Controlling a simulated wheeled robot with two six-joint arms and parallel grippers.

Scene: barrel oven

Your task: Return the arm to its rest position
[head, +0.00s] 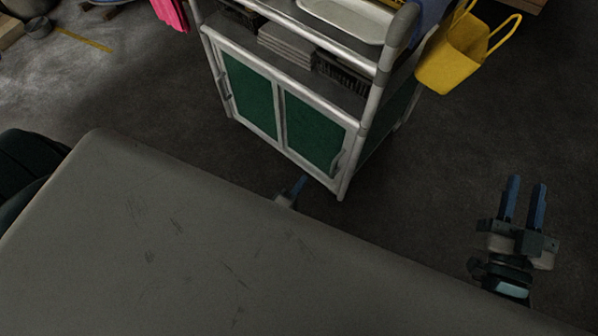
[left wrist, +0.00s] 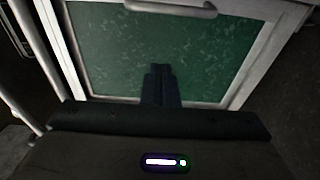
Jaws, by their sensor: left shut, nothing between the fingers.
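I cannot tell the exact gap to the panel. My right gripper (head: 524,192) is at the right of the head view, over the dark floor, with its two blue fingers apart and empty.
A metal-framed cart (head: 283,115) with green doors stands ahead. It carries a pale tray (head: 345,18) and a stack of grey slabs (head: 286,42). Floor around my right gripper is clear.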

